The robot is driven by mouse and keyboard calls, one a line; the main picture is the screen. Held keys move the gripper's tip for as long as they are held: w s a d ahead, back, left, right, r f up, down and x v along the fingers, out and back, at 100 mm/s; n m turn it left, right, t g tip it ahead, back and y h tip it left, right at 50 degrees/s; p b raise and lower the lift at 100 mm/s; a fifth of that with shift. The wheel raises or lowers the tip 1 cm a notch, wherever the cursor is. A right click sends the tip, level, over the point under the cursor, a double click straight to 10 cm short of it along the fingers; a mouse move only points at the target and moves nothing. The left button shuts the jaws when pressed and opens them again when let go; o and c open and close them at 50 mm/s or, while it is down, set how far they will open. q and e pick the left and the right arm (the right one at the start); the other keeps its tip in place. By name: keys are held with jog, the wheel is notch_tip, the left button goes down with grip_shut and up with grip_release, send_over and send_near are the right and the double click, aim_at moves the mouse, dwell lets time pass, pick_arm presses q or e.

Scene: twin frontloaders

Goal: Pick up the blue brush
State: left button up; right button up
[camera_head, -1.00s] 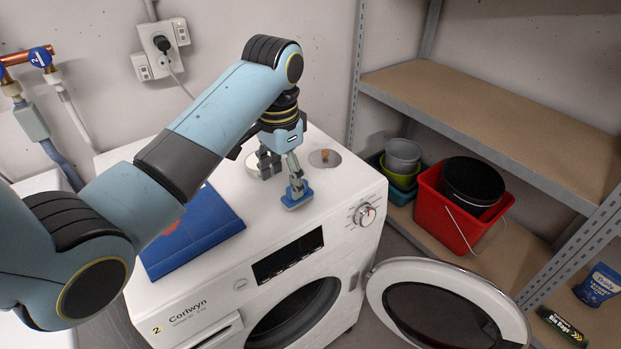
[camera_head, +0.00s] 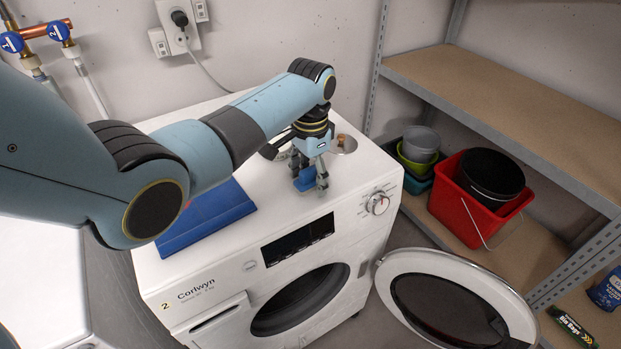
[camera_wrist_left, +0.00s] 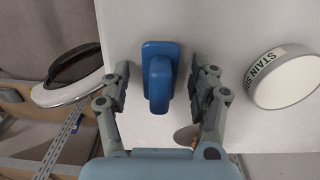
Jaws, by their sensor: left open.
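The blue brush (camera_head: 304,184) is on the white top of the washing machine (camera_head: 262,222), partly hidden by my left gripper (camera_head: 309,173) in the head view. In the left wrist view the blue brush (camera_wrist_left: 158,88) has a rectangular base and a raised rounded handle. My left gripper (camera_wrist_left: 160,66) is open, with one finger on each side of the brush. A gap shows between each finger and the brush. My right gripper is in neither view.
A round white container marked "STAIN" (camera_wrist_left: 285,80) stands beside the right finger in the wrist view. A flat blue item (camera_head: 208,218) lies on the machine top. The round door (camera_head: 455,300) hangs open. Shelves with a red bucket (camera_head: 465,215) stand at right.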

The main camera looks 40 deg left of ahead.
pick_arm(q)
jog(key=shift+c, duration=0.4)
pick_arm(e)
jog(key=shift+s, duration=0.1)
pick_arm(q)
grip_shut()
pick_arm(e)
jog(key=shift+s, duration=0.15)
pick_arm(q)
jog(key=shift+r, duration=0.45)
jog(key=r, duration=0.2)
jog(key=d+r, duration=0.1)
jog(key=shift+w+r, duration=0.35)
jog(key=shift+w, duration=0.05)
jog(key=w+d+r+b, duration=0.2)
jog(key=w+d+r, duration=0.4)
jog(key=d, duration=0.2)
jog(key=shift+d+r, duration=0.2)
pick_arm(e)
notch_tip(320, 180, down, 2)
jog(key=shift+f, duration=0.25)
pick_arm(q)
jog(key=shift+w, duration=0.1)
